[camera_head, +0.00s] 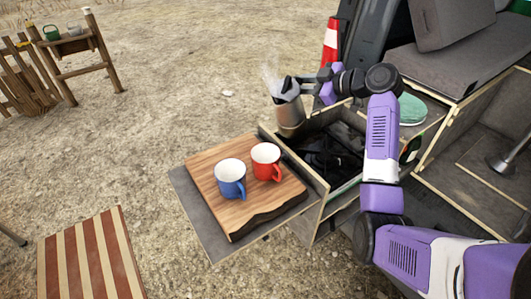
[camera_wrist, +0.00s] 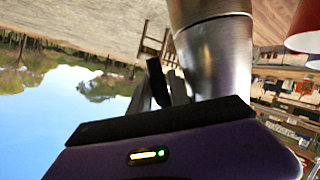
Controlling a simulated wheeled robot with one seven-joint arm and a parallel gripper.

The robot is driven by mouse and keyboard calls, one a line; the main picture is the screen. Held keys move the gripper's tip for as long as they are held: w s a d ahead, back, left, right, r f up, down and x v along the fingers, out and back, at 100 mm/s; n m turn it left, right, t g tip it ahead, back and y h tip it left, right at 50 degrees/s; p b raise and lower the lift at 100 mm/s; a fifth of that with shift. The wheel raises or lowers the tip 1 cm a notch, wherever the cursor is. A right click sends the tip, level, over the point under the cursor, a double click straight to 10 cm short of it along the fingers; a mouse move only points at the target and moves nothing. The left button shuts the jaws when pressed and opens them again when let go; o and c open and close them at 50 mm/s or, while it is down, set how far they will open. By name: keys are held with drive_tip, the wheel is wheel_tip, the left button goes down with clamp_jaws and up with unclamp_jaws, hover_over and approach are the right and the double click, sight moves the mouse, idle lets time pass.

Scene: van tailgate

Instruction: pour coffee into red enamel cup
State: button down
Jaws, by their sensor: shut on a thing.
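The red enamel cup (camera_head: 266,161) stands upright on a wooden board (camera_head: 205,165) and has a white inside. A blue cup (camera_head: 230,178) stands beside it, to the left. My gripper (camera_head: 304,88) is shut on a steel coffee pot (camera_head: 290,112), which steams and hangs slightly tilted behind and to the right of the red cup. In the wrist view the pot's metal body (camera_wrist: 215,50) fills the upper middle, and part of the red cup (camera_wrist: 305,28) shows at the right edge. The coffee level inside the pot and cups is hidden.
The board lies on a grey fold-out shelf (camera_head: 186,194) beside an open box compartment (camera_head: 330,150). A striped seat (camera_head: 92,260) is at the lower left. A wooden rack (camera_head: 75,45) stands far left. A traffic cone (camera_head: 331,45) is behind my arm.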

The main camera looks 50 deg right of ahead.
sight(292, 104)
drive_tip(key=shift+a+r+n, duration=0.2)
drive_tip(key=shift+a+n, duration=0.1)
drive_tip(key=shift+a, duration=0.05)
drive_tip(key=a+b, duration=0.1)
drive_tip(key=a+f+n+h+b, duration=0.1)
drive_tip(key=shift+s+f+t+b, duration=0.2)
drive_tip(key=shift+t+b, duration=0.1)
drive_tip(key=shift+s+a+r+n+h+b, duration=0.1)
drive_tip(key=shift+a+n+h+b, duration=0.1)
drive_tip(key=shift+n, duration=0.1)
drive_tip(key=shift+a+r+n+h+b, duration=0.1)
drive_tip(key=shift+n+b, duration=0.1)
drive_tip(key=shift+n, duration=0.1)
drive_tip(key=shift+a+n+t+b, duration=0.3)
drive_tip(key=shift+n+b, duration=0.3)
drive_tip(key=shift+b, duration=0.1)
drive_tip(key=shift+s+a+n+h+b, duration=0.1)
drive_tip(key=shift+a+n+h+b, duration=0.05)
drive_tip(key=shift+n+h+b, duration=0.3)
